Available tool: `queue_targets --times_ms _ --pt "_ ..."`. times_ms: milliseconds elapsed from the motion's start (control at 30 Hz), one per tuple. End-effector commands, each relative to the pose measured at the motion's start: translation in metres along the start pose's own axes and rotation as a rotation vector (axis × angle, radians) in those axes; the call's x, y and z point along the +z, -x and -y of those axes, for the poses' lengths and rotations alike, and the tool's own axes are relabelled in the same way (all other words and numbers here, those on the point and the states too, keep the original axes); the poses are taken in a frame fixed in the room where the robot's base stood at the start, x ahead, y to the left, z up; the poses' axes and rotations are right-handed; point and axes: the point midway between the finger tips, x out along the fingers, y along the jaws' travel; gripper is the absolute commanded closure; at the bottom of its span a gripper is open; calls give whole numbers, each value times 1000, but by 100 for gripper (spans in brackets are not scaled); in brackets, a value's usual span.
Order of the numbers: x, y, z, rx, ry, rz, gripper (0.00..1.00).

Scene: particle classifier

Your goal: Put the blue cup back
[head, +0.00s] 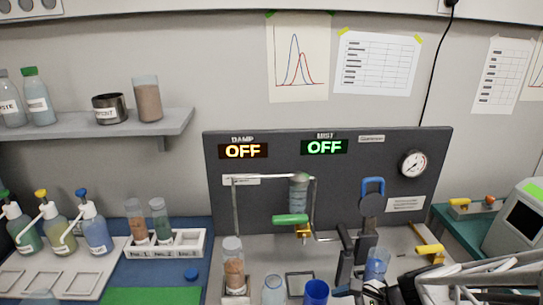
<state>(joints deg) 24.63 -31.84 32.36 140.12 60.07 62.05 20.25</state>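An opaque blue cup (316,293) stands upright at the bottom of the head view, in front of the dark panel; its lower part is cut off by the frame edge. A clear cup with a bluish tint (377,262) is farther right, just above my gripper. My gripper (366,291) reaches in from the lower right, its end just right of the blue cup. Its fingers are small and partly hidden, so I cannot tell whether they are open or touch either cup.
A square frame (300,285) lies behind the blue cup. A clear jar (273,290) and a tube of brown grains (234,267) stand left of it. A metal stand with a green-handled valve (290,220) rises behind. A blue-handled lever (373,190) stands behind my gripper.

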Motion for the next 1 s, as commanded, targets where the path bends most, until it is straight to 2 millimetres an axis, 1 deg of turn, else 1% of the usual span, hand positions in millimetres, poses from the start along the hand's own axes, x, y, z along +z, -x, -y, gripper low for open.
queue_targets --times_ms 33,100,333,567,700,833,1000 --pt "10 3 0 48 90 -26 12" --pt "21 8 -2 114 211 -66 12" --pt "51 31 -5 323 615 -199 12" --pt "78 64 1 514 1016 -342 12" --pt "94 84 9 613 1234 -430 12" --pt "105 99 15 680 1378 -491 12" --pt "112 110 20 724 1472 -535 12"
